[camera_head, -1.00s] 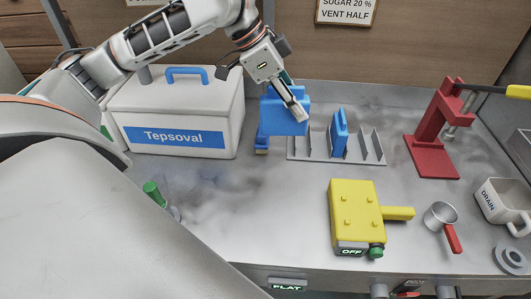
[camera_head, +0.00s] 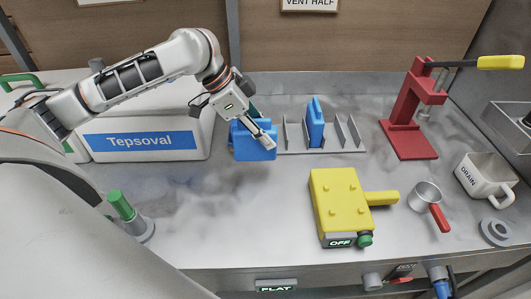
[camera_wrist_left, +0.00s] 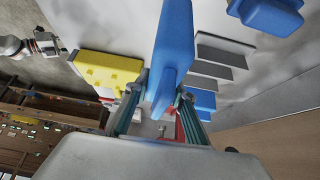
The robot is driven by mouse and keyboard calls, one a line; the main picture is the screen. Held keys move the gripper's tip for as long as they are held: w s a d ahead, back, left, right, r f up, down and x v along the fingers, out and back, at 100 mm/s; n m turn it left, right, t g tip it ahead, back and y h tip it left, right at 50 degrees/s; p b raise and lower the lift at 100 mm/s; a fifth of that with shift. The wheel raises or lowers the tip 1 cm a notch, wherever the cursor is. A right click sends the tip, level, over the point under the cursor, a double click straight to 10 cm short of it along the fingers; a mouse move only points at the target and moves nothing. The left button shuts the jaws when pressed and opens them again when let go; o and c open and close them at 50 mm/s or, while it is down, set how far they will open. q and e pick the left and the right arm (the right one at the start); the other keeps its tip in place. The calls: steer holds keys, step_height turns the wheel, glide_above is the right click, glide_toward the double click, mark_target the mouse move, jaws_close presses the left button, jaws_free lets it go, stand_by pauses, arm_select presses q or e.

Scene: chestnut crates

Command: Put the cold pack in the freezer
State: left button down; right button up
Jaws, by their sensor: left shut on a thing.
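My left gripper (camera_head: 268,142) is shut on a blue cold pack (camera_head: 252,147), held near the left end of the metal rack. In the left wrist view the pack (camera_wrist_left: 172,45) sticks out between the fingers. Another blue pack (camera_head: 316,122) stands upright in the rack (camera_head: 345,134). A further blue object (camera_wrist_left: 268,14) lies at the top right of the left wrist view; what it is I cannot tell. No freezer can be made out for sure. A white box labelled Tepsoval (camera_head: 140,141) stands left of the gripper, its top partly hidden by my arm. My right gripper is not in view.
A yellow block (camera_head: 340,200) with a handle and an OFF display lies at the front centre. A red press (camera_head: 410,115), a small pan (camera_head: 424,196) and a DRAIN jug (camera_head: 485,178) stand on the right. A green-topped post (camera_head: 122,206) stands at front left.

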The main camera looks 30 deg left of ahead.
mark_target(265, 150)
arm_select(q)
steer(key=shift+f+b, duration=0.65)
steer(key=shift+f, duration=2.15)
steer(key=shift+r, duration=0.1)
steer(key=c, duration=1.7)
jaws_free()
